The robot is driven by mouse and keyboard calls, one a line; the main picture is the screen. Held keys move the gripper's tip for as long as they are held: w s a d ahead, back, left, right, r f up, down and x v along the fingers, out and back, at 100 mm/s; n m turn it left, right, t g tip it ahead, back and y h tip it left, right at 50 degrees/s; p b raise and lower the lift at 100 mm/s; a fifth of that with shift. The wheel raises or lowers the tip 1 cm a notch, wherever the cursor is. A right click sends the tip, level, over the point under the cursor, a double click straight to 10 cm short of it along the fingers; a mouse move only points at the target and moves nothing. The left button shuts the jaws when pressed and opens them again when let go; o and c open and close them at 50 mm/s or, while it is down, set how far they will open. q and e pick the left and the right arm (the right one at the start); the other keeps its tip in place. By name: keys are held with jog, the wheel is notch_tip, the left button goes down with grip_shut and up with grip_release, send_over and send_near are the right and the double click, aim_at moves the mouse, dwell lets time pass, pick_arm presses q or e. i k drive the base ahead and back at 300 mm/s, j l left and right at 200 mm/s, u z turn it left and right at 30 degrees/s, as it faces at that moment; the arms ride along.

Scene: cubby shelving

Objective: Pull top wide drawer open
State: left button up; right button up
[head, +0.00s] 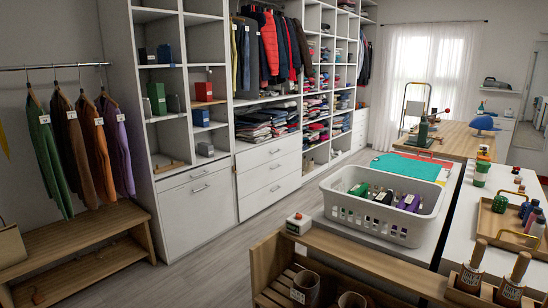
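A white shelving unit lines the back wall in the head view. It has a stack of wide white drawers under a shelf of folded clothes. The top wide drawer (255,157) is closed, its front level with the drawers below, and has a small metal bar handle (275,151). The middle drawer (258,180) and the bottom drawer (258,203) below it are also closed. Neither of my grippers shows in this view.
A cabinet door (195,213) adjoins the drawers on the left. A white basket (345,217) on a table and a wooden crate (262,270) stand in the foreground. Bare floor (190,265) lies before the drawers. Garments hang above a wooden bench (75,245) at left.

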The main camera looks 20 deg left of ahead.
aim_at(248, 160)
jog(key=i+j+u, duration=0.25)
jog(key=u, duration=0.2)
jog(key=i+j+u, duration=0.1)
jog(key=i+u, duration=0.3)
jog(key=i+j+u, duration=0.3)
jog(key=u, duration=0.15)
jog(key=i+j+u, duration=0.15)
jog(key=i+u, duration=0.2)
jog(key=u, duration=0.15)
jog(key=i+u, duration=0.45)
jog(key=i+z, duration=0.35)
jog(key=i, duration=0.2)
jog(key=i+j+z, duration=0.1)
jog(key=i+z, duration=0.25)
jog(key=i, duration=0.2)
jog(key=i+j+z, duration=0.4)
jog(key=i+l+z, duration=0.4)
jog(key=i+z, duration=0.85)
jog(key=i+j+z, duration=0.2)
jog(key=i+z, duration=0.25)
jog(key=i, duration=0.15)
